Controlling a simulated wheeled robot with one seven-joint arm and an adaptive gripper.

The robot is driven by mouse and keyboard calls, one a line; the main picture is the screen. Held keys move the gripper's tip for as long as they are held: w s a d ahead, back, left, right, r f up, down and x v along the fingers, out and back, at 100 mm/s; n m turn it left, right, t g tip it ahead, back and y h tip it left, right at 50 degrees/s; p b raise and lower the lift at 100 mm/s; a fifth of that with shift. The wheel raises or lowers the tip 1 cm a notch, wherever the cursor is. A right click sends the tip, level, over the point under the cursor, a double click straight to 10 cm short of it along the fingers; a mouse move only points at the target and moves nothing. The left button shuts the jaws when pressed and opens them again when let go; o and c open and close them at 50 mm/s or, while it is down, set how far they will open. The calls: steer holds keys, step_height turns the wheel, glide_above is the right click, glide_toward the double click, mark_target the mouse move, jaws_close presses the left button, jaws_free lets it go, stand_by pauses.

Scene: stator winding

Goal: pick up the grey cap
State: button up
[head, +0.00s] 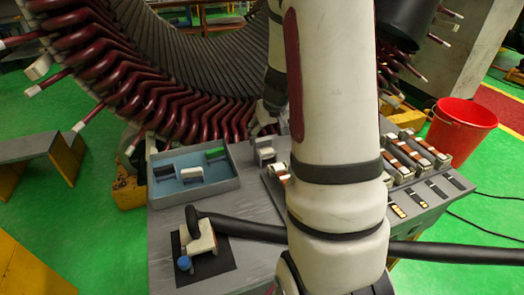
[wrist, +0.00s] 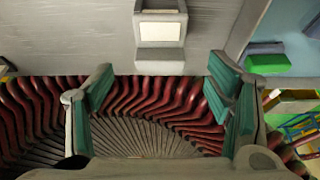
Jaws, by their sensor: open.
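The grey cap (head: 265,152) stands on the grey table just right of the blue-lined tray. In the wrist view the grey cap (wrist: 160,58) shows near the top centre, with a pale rectangular face. My gripper (head: 264,122) is above the cap in the head view, partly hidden behind my arm. In the wrist view my gripper (wrist: 160,82) is open and empty, its green-padded fingers spread wide. The cap lies between the fingers' lines but beyond their tips, and I see no contact.
The tray (head: 190,196) holds black, white and green blocks; the green block (wrist: 264,55) also shows in the wrist view. A rack (head: 415,190) with several parts stands right. A clamp-like fixture (head: 198,238) sits in front. The large stator (head: 170,60) curves behind the table.

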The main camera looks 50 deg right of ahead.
mark_target(264, 141)
steer(key=shift+x, duration=3.45)
steer(key=shift+w, duration=0.15)
steer(key=c, duration=1.3)
